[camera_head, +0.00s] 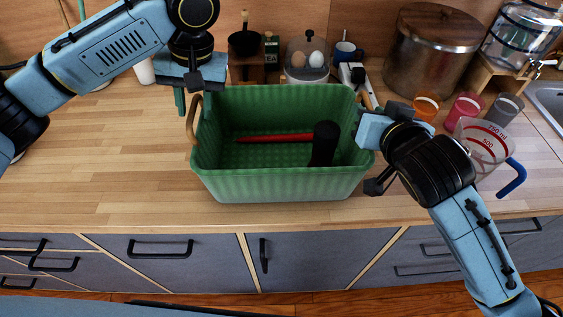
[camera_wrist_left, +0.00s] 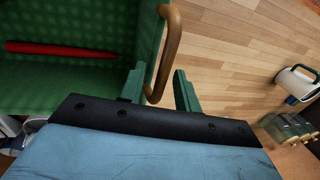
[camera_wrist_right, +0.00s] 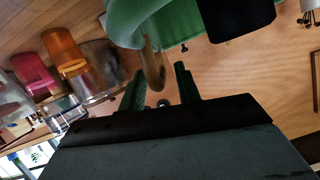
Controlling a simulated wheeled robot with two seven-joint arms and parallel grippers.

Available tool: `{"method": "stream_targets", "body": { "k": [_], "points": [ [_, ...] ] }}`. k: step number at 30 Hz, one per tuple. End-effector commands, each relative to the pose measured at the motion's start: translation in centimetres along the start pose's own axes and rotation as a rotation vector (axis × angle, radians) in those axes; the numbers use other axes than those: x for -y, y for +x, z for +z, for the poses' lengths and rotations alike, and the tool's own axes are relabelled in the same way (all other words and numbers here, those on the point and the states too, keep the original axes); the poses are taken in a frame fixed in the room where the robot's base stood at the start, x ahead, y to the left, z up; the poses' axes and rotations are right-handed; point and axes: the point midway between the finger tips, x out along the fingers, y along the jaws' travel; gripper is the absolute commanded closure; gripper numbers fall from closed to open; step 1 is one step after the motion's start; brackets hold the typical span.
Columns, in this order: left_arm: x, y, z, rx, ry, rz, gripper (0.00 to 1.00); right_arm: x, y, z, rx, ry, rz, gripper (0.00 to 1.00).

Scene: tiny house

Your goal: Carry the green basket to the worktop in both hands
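The green basket (camera_head: 280,185) stands upright on the wooden worktop (camera_head: 95,170). It holds a red stick (camera_head: 280,137) and a black cylinder-like object (camera_head: 324,145). Its brown left handle (camera_head: 193,118) shows in the head view and in the left wrist view (camera_wrist_left: 168,45). My left gripper (camera_head: 192,98) is open, its green fingers (camera_wrist_left: 160,84) apart on either side of that handle. My right gripper (camera_head: 366,130) is at the basket's right end. In the right wrist view its fingers (camera_wrist_right: 159,84) are apart, with the other brown handle (camera_wrist_right: 153,66) between them. My right gripper hides that handle in the head view.
A large lidded pot (camera_head: 430,55), coloured cups (camera_head: 464,108) and a measuring jug (camera_head: 488,140) crowd the right side.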

Motion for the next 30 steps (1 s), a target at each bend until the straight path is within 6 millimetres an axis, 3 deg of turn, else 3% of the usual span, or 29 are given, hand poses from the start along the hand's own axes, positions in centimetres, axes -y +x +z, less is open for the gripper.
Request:
{"method": "stream_targets", "body": {
  "k": [8,21,30],
  "points": [
    [0.1,-1.5,-0.1,-0.004,-0.001,0.0,0.68,0.0,0.0,0.0,0.0,0.0,0.001,0.67],
    [0.0,-9.3,-0.1,-0.005,-0.001,-0.001,0.68,0.0,0.0,0.0,0.0,0.0,0.001,0.67],
    [0.0,-11.9,0.0,0.0,0.0,0.0,0.68,0.0,0.0,-0.1,0.0,0.0,0.001,0.67]
  ]
}}
